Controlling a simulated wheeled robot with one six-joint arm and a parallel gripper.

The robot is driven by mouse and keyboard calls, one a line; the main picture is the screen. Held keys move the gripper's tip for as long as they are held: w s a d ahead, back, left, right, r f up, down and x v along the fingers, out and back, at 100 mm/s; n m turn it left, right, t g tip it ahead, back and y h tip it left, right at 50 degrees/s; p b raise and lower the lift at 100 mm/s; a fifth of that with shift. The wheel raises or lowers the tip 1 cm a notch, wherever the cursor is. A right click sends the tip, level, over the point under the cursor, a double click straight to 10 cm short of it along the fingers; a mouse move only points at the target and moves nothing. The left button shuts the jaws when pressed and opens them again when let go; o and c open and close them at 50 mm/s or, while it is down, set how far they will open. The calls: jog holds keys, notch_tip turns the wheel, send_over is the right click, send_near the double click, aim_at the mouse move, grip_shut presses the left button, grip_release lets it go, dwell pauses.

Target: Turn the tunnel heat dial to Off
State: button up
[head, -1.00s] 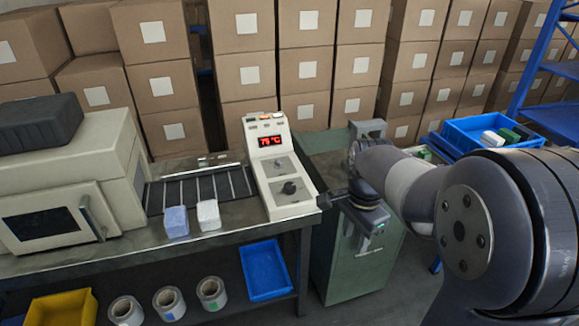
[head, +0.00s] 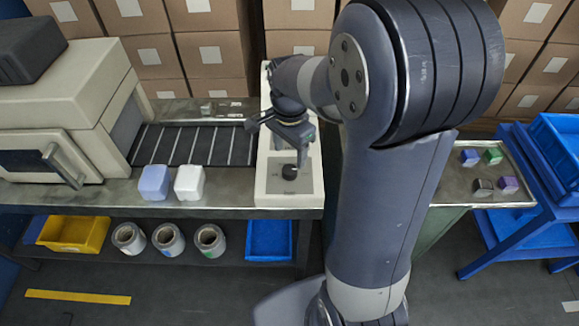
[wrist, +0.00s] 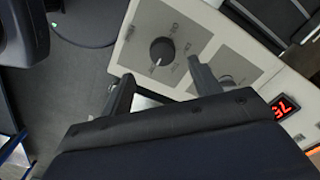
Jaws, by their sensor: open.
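A cream control panel (head: 306,185) stands at the right end of the conveyor. Its front black dial (head: 289,172) also shows in the wrist view (wrist: 162,51), with a pale pointer line toward the lower left. The lettering around it is too small to read surely. A second, smaller dial (wrist: 226,79) is partly hidden behind a finger. A red lit display (wrist: 287,107) reads about 75. My gripper (head: 276,143) is open and empty above the panel. In the wrist view, the front dial lies just beyond and between the open fingertips (wrist: 160,71), apparently untouched.
The conveyor (head: 196,145) and cream tunnel machine (head: 60,120) are to the left. A blue block (head: 154,183) and a white block (head: 189,183) stand beside the panel. Right of my arm is a tray (head: 515,187) with several small blocks.

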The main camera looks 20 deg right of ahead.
aim_at(290, 169)
jog(key=f, duration=0.7)
jog(key=shift+w, duration=0.2)
jog(key=shift+c, duration=0.6)
jog(key=c, duration=0.9)
